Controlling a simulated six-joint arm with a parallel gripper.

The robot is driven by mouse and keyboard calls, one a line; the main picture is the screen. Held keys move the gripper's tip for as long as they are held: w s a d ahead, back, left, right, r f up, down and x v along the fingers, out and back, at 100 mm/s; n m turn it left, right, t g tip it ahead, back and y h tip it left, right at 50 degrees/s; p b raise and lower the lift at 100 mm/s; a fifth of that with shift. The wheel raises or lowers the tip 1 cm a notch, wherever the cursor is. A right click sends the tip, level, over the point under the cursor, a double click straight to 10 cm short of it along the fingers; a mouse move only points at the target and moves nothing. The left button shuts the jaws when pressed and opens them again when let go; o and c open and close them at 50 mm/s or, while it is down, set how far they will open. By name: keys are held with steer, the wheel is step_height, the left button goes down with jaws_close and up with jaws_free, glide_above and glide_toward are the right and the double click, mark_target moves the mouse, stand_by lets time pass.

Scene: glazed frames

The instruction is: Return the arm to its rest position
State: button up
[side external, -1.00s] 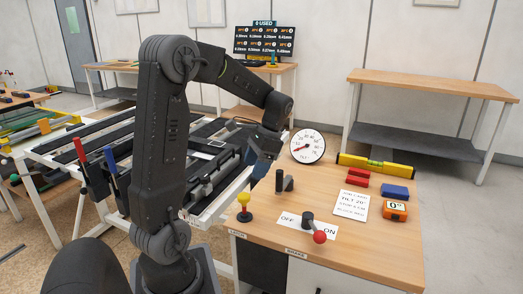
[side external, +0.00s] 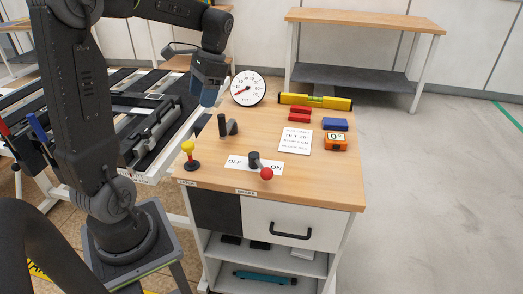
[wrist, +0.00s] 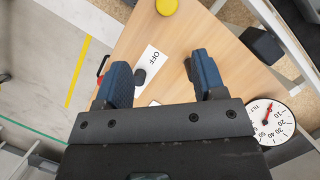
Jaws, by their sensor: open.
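The dark-railed bench (side external: 150,175) stands left.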

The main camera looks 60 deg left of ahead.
steer(key=s+d+t, duration=0.3)
steer(key=d+t, duration=0.1)
steer(key=d, duration=0.6)
steer(key=s+d+r+t, duration=0.1)
steer(key=s+d+t, duration=0.3)
steer(key=d, duration=0.7)
steer(key=shift+s+d+r+t, duration=0.2)
steer(key=shift+d+t, duration=0.05)
steer(key=shift+t, duration=0.55)
